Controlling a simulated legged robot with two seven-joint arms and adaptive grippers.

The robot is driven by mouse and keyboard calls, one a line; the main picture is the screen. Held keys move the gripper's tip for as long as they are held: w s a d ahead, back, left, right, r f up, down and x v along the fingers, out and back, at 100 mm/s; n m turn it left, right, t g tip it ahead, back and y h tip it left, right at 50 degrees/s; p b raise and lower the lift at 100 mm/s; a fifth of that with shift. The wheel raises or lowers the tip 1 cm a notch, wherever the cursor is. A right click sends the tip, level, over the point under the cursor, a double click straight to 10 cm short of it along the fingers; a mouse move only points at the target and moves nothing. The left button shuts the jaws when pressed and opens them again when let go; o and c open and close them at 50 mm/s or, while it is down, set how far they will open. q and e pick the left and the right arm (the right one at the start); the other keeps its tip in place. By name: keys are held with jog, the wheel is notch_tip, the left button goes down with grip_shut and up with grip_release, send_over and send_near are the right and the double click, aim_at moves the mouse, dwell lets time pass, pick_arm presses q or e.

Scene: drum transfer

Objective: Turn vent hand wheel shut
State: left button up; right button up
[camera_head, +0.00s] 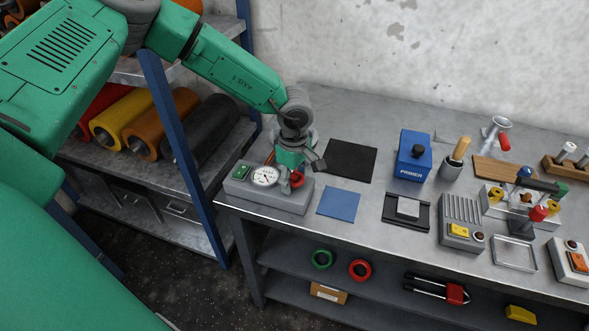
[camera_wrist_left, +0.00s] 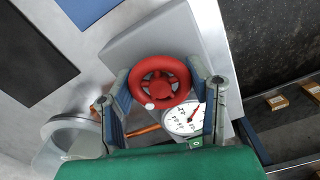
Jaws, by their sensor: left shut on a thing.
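The vent hand wheel (camera_wrist_left: 158,87) is a red spoked wheel with a white dot on its lower rim. It sits on a grey block (camera_head: 268,195) at the table's left end, next to a round white gauge (camera_head: 264,176). The gauge also shows in the left wrist view (camera_wrist_left: 184,119), partly hidden by a finger. My left gripper (camera_head: 291,177) points down over the block and is shut on the wheel, with one finger on each side. In the head view the gripper partly hides the wheel (camera_head: 298,179). My right gripper is not in view.
A green button box (camera_head: 240,171) sits on the block's left. A black mat (camera_head: 350,160) and a blue mat (camera_head: 339,202) lie to the right. Further right stand a blue primer box (camera_head: 414,156) and several fixtures. A blue-framed shelf (camera_head: 185,165) with rollers stands left.

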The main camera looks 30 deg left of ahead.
aim_at(294, 175)
pick_arm(q)
jog(key=m+p, duration=0.2)
jog(key=m, duration=0.1)
jog(key=shift+w+r+m, duration=0.15)
jog(key=shift+m, duration=0.15)
jog(key=shift+m+p, duration=0.55)
jog(key=shift+m, duration=1.05)
jog(key=o, duration=1.2)
notch_tip(294, 175, up, 12)
jog(key=shift+a, duration=0.1)
